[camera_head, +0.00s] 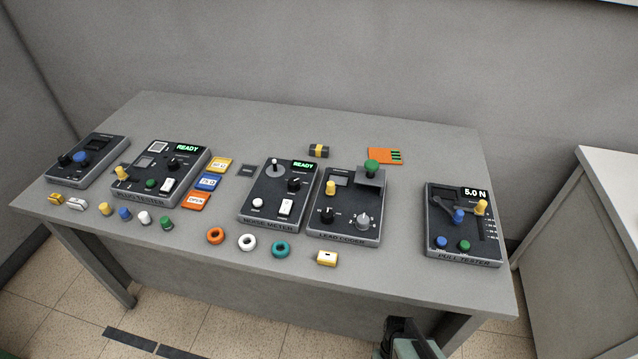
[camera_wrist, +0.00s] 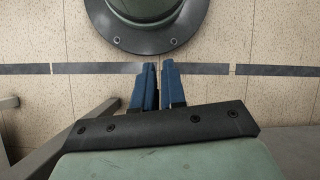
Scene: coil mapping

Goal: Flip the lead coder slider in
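The lead coder (camera_head: 346,201) is a dark box with a grey rim, right of the table's middle. It carries a small grey screen (camera_head: 341,179), an upright yellow knob (camera_head: 330,187), a black knob (camera_head: 327,215) and a silver dial (camera_head: 363,222). A green knob (camera_head: 372,166) stands on a grey block at its back right. I cannot tell which of these is the slider. My gripper (camera_wrist: 160,66) has two blue fingers almost together with nothing between them. It is away from the lead coder, over the floor in the wrist view.
The noise meter (camera_head: 279,194) stands close left of the lead coder; the pull tester (camera_head: 463,223) is farther right. An orange card (camera_head: 385,156) lies behind. Bare table (camera_head: 408,225) lies right of the lead coder.

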